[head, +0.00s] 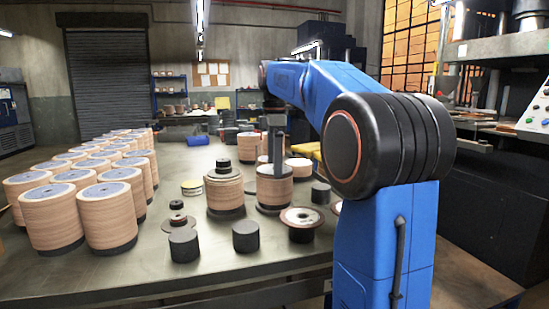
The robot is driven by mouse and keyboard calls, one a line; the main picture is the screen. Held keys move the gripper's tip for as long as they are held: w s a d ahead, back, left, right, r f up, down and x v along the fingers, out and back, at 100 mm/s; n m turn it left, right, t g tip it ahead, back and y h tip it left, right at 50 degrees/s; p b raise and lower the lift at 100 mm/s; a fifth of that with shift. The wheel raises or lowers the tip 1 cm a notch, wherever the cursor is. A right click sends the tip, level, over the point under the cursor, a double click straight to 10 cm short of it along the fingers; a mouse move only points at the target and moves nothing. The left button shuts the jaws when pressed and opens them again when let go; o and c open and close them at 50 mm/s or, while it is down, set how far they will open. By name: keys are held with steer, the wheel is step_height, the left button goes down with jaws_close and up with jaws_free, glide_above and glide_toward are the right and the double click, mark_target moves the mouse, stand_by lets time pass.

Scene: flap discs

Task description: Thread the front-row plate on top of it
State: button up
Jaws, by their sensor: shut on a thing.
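My gripper (273,160) points straight down at the top of a tan stack of discs (275,192) on the table. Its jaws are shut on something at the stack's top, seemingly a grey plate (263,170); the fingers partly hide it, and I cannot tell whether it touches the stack. Left of it, a similar tan stack (225,196) carries black pieces (223,169) on top. In front, a disc with a pale face and dark red ring (301,215) lies on a black base.
Black cylinders (184,245) (246,237) stand near the table's front edge, another (320,193) to the right. Rows of tall tan stacks (107,218) fill the table's left side. The front strip of the table (200,277) is clear. My blue arm hides the right part.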

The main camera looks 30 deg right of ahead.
steer(key=o, duration=1)
step_height(320, 180, up, 12)
steer(key=shift+f, duration=0.1)
